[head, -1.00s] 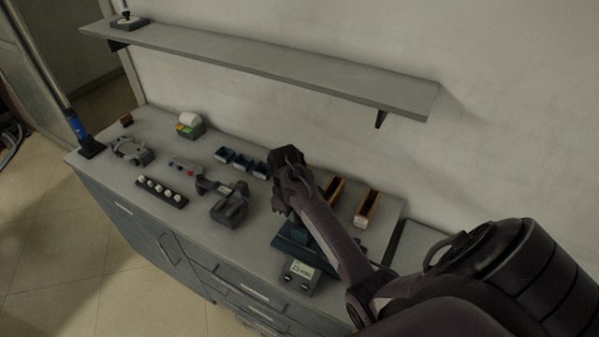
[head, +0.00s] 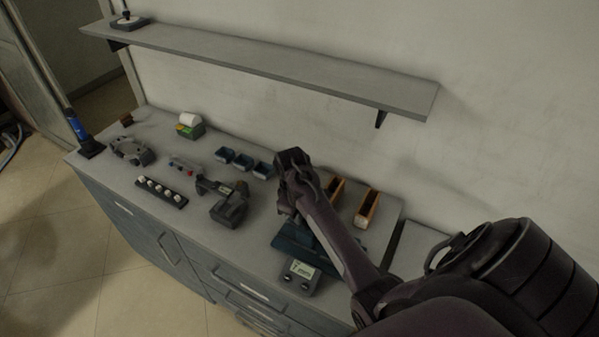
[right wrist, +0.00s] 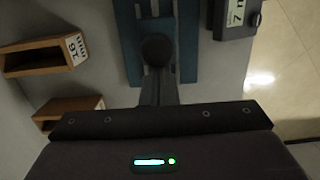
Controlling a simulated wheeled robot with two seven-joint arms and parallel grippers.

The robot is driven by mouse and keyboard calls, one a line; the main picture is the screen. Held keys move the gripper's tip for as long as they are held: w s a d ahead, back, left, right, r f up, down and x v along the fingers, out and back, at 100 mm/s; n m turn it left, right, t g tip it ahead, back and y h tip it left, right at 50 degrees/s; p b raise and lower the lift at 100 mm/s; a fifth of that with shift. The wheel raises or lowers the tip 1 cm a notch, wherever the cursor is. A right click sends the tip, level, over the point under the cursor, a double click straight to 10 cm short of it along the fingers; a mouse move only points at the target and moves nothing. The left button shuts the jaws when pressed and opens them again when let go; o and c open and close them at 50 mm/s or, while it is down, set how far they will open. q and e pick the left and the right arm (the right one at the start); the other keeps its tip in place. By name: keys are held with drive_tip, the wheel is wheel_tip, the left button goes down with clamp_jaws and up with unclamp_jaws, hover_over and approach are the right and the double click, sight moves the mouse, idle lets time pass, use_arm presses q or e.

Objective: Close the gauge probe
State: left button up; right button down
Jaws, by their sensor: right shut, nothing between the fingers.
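The gauge has a teal base (head: 312,242) and a grey readout box (head: 300,277) at the right part of the bench. Its lit screen carries small text; in the right wrist view a 7 is legible on the readout (right wrist: 236,12). My right gripper (head: 286,212) is shut and empty, low over the gauge's back left part. In the right wrist view the teal base (right wrist: 188,60) lies below the gripper, with a dark round part (right wrist: 157,48) over it in line with the fingers. The gripper hides most of the probe; I cannot tell whether they touch. My left gripper is out of view.
Two orange-brown bins (head: 367,208) stand close right of my right gripper, near the wall. Left are blue bins (head: 242,162), a dark grey device (head: 229,208) and a strip of white pegs (head: 161,192). A shelf (head: 270,68) overhangs the back.

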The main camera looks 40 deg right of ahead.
drive_tip(key=shift+s+d, duration=0.2)
drive_tip(key=shift+s, duration=0.35)
drive_tip(key=shift+f, duration=0.1)
idle(0.8)
drive_tip(key=shift+w, duration=0.2)
drive_tip(key=shift+w+a, duration=0.15)
drive_tip(key=shift+w, duration=0.2)
wheel_tip(320, 180, up, 7)
idle(0.8)
drive_tip(key=shift+a, duration=0.1)
idle(0.4)
